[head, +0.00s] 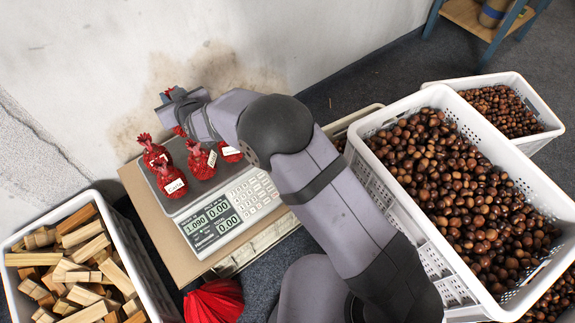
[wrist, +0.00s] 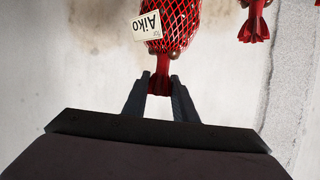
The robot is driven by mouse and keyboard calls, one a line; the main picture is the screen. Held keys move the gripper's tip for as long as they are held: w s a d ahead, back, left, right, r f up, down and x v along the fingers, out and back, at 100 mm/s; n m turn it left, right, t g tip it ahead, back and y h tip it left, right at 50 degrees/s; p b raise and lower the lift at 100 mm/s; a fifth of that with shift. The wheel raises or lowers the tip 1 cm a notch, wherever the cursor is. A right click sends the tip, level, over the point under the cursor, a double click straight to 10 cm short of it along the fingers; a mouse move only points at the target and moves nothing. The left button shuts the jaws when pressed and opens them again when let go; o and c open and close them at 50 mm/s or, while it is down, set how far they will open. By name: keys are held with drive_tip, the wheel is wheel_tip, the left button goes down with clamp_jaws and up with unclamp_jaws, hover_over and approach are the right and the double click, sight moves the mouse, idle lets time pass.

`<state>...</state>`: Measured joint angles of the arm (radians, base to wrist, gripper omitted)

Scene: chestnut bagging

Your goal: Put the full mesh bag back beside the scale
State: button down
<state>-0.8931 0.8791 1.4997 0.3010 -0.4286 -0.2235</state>
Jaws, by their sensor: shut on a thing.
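My gripper (head: 173,95) is up in front of the wall, above and behind the scale (head: 223,220). In the wrist view its two fingers (wrist: 160,88) are shut on the red neck of a full mesh bag (wrist: 176,40) with a white label reading "Aiko". In the head view a bit of red shows at the fingertips, but the bag is mostly hidden. Several labelled red mesh bags (head: 170,180) stand on the scale's dark plate, one partly behind my arm. The display reads 1.090.
The scale stands on a cardboard-topped pallet (head: 140,200). A crate of wood blocks (head: 148,262) is at the lower left. Chestnut crates (head: 398,210) are at the right. Red netting (head: 214,302) lies below the scale. Another red bag (wrist: 258,24) shows in the wrist view.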

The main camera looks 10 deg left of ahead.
drive_tip(key=w+d+m+t+h, duration=0.2)
drive_tip(key=w+d, duration=0.8)
drive_tip(key=w+d+f+m+h+b, duration=0.15)
drive_tip(key=d+f, duration=0.35)
drive_tip(key=d, duration=0.7)
drive_tip(key=s+d+f+m+t+h, duration=0.1)
drive_tip(key=s+d+f, duration=0.1)
drive_tip(key=d+f, duration=0.35)
drive_tip(key=s+d+f+m+h, duration=0.1)
drive_tip(key=s+d+f, duration=0.2)
drive_tip(key=d, duration=0.6)
drive_tip(key=s+d+n+y, duration=0.2)
drive_tip(key=s, duration=0.8)
drive_tip(key=shift+w+a+r, duration=0.6)
drive_tip(key=shift+a+r, duration=0.3)
drive_tip(key=shift+r, duration=0.75)
wheel_tip(320, 180, down, 10)
drive_tip(key=b, duration=0.3)
drive_tip(key=shift+m, duration=0.35)
